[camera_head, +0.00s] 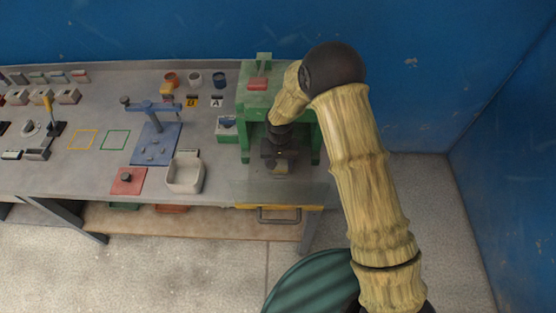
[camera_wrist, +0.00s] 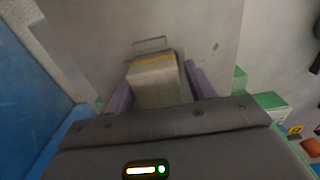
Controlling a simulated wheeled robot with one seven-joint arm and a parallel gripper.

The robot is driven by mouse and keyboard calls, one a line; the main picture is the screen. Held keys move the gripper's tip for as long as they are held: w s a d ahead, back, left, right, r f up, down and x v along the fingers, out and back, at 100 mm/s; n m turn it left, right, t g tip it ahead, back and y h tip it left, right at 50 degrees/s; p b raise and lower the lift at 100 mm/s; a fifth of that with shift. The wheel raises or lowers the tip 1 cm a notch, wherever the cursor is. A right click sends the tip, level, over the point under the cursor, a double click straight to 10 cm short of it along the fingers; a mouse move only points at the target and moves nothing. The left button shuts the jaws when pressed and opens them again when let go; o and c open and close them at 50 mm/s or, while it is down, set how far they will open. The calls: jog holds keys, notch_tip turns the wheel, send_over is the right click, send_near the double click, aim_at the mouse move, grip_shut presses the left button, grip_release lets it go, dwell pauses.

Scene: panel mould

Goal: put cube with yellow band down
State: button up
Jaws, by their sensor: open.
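The cube with yellow band (camera_wrist: 155,84) is pale grey-beige, with its yellow strip along the far edge in the wrist view. It sits between the two purple fingers of my gripper (camera_wrist: 157,80). The fingers are open, with a gap showing at the right side of the cube; contact on the left is hard to tell. In the head view my gripper (camera_head: 280,155) points down inside the green press frame (camera_head: 245,110), and a small part of the cube (camera_head: 281,167) shows just under it. The cube's underside is hidden.
Green posts stand close on both sides of my gripper. A grey plate (camera_head: 255,190) lies in front, above a yellow-edged drawer with a handle (camera_head: 280,215).

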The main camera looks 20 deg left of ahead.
notch_tip(320, 180, up, 12)
jog(key=b, duration=0.3)
jog(key=shift+w+d+b, duration=0.2)
jog(key=shift+b, duration=0.15)
jog(key=shift+r, duration=0.1)
dwell(0.3)
jog(key=s+d+r+m+t, duration=0.1)
jog(key=d+r, duration=0.2)
jog(key=d, duration=0.5)
jog(key=s+d+r, duration=0.2)
jog(key=d, duration=0.7)
jog(key=s+d+r+m+t, duration=0.1)
jog(key=s+d+r, duration=0.1)
jog(key=s+d, duration=0.7)
jog(key=d, duration=0.3)
jog(key=shift+s+m+t, duration=0.3)
jog(key=shift+s+m, duration=0.1)
